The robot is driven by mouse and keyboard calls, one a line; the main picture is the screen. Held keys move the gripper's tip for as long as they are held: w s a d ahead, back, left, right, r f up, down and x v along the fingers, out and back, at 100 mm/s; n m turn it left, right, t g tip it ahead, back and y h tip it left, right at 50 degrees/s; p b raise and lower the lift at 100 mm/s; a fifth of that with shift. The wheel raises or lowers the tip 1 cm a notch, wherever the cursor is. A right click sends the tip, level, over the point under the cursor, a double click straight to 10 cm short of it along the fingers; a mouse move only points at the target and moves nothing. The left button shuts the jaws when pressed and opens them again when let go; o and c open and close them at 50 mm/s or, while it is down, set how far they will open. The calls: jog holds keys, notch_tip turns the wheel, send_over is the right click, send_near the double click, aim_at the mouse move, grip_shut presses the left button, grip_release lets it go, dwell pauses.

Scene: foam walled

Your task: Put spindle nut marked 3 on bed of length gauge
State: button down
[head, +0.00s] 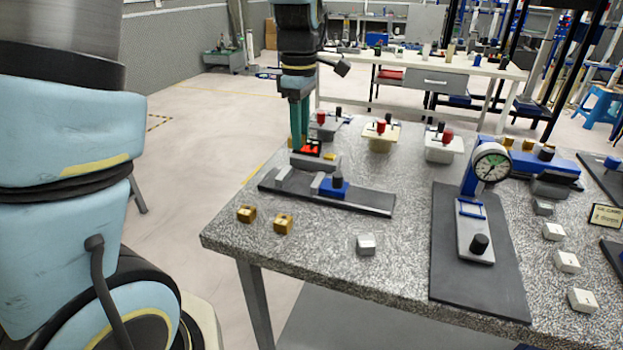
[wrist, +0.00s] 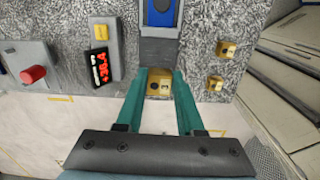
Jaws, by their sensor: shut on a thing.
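My gripper (wrist: 159,88) is shut on a brass-coloured spindle nut (wrist: 159,82), seen between the teal fingers in the wrist view. I cannot read a number on it. In the head view my gripper (head: 298,148) points down over the far left end of the length gauge, and the held nut is hidden there. The length gauge (head: 370,200) has a dark base, grey blocks, a blue clamp with a black knob (head: 336,186) and a red digital display (wrist: 100,68). In the wrist view the nut is in line with the grey bed (wrist: 158,52); I cannot tell whether they touch.
Two other brass nuts (head: 246,214) (head: 283,224) lie on the speckled table near its left corner. A dial gauge stand (head: 475,205) is to the right. Pale blocks (head: 366,244) (head: 567,262) sit on the table. Fixtures with red knobs (head: 381,135) stand behind.

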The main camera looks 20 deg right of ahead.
aim_at(306, 185)
jog(key=f, duration=0.3)
jog(key=f+p, duration=0.1)
jog(key=f, duration=0.5)
jog(key=shift+s+d+f, duration=0.15)
jog(key=shift+d+f, duration=0.1)
jog(key=shift+d, duration=0.15)
jog(key=shift+f, duration=0.1)
jog(key=c, duration=0.5)
grip_release()
